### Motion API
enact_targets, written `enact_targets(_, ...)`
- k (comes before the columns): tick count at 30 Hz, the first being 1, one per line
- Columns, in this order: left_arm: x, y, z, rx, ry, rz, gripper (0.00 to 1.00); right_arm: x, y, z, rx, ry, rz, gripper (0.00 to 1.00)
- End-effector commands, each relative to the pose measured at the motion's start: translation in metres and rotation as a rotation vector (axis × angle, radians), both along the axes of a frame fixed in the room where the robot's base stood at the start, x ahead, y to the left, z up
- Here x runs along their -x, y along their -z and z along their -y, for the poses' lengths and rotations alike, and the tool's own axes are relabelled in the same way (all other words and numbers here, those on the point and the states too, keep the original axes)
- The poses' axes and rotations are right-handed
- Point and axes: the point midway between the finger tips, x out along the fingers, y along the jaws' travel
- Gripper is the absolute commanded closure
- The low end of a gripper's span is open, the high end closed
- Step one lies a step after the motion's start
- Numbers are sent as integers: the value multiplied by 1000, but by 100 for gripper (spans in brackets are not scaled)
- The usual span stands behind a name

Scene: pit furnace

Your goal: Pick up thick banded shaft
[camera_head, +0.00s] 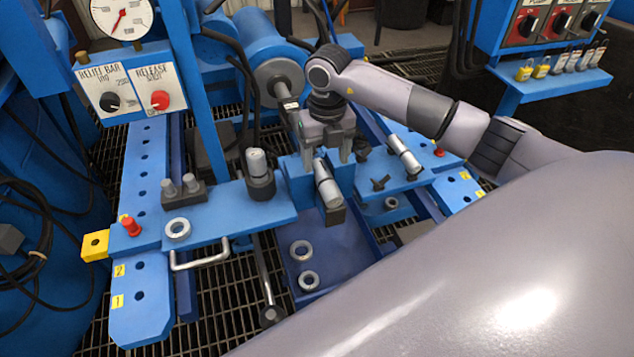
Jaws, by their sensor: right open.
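A thick silver-grey shaft (327,186), which looks like the banded shaft, lies lengthwise in a blue holder with a dark front block (335,215), near the middle of the view. My right gripper (327,158) points down over the shaft's far part. Its jaws are open, one finger to each side, and the far end of the shaft is partly hidden between them. I cannot tell whether the fingers touch it. My left gripper is not in view.
A similar thinner shaft (404,154) lies to the right. A silver cylinder (256,163) stands in a dark cup to the left. A blue plate (225,213) bears a metal ring (177,229) and a handle (200,260). A blue cylinder (270,60) is behind.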

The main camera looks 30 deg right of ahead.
Motion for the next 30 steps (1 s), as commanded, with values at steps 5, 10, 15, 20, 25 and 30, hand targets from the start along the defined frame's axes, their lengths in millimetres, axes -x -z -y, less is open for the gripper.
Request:
enact_targets(5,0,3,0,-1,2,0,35,3,19,-1,-2,-1,-3,29)
enact_targets(10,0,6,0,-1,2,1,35,9,40,0,-3,-3,-5,29)
enact_targets(15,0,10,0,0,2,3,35,11,63,0,-5,-3,-3,29)
enact_targets(20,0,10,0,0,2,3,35,10,66,0,-4,-4,-1,29)
enact_targets(25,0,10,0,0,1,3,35,10,66,0,-5,-4,-1,55)
enact_targets(30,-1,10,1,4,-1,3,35,10,66,0,-5,-4,-1,100)
